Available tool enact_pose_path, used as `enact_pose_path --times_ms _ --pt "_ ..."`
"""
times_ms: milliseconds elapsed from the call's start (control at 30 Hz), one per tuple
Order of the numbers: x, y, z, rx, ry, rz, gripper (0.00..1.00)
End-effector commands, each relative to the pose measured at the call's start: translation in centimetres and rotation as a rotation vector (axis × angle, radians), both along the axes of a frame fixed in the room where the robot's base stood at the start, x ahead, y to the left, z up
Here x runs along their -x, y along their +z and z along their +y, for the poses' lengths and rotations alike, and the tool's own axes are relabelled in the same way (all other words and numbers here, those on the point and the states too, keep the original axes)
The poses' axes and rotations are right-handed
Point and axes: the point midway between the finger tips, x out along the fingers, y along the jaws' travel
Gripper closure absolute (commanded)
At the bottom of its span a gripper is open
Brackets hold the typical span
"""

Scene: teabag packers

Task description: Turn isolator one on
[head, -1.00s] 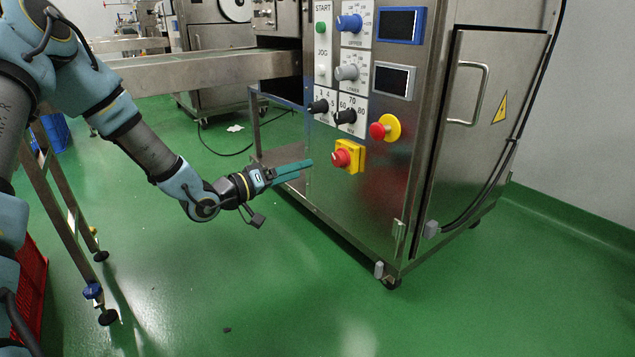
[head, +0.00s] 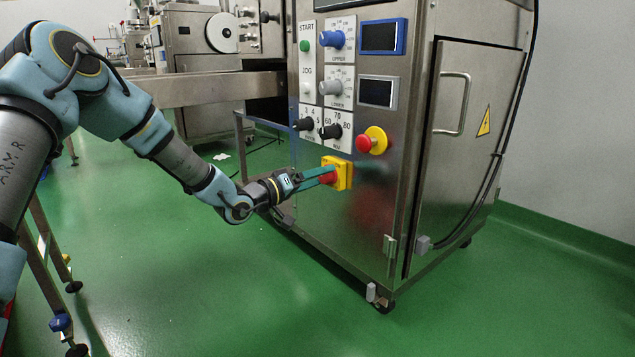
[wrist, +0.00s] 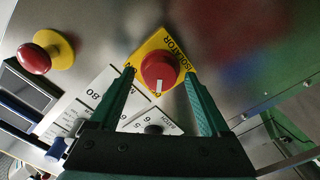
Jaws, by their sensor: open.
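The isolator is a red rotary knob (wrist: 159,72) on a yellow square plate (head: 342,172), low on the steel cabinet's front panel. In the wrist view the plate reads "ISOLATOR" and a white mark on the knob points towards the lower edge of the picture. My gripper (head: 328,176) has its teal fingers at the knob in the head view, partly covering it. In the wrist view the two fingers (wrist: 160,92) are apart, one on each side of the knob, with gaps visible. I cannot tell whether either finger touches it.
A red emergency button on a yellow base (head: 372,140) sits above and right of the isolator. Black dials (head: 329,131) are just above it. A steel conveyor (head: 205,88) runs behind my arm. The green floor in front of the cabinet (head: 280,300) is clear.

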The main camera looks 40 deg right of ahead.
Motion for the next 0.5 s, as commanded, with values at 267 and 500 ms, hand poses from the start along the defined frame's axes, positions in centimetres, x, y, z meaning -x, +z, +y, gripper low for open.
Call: enact_pose_path --times_ms 267,500 --pt "-0.01 0.04 0.0 0.0 0.0 0.0 0.27" --pt "-0.01 0.02 0.02 0.0 0.0 0.0 0.54"
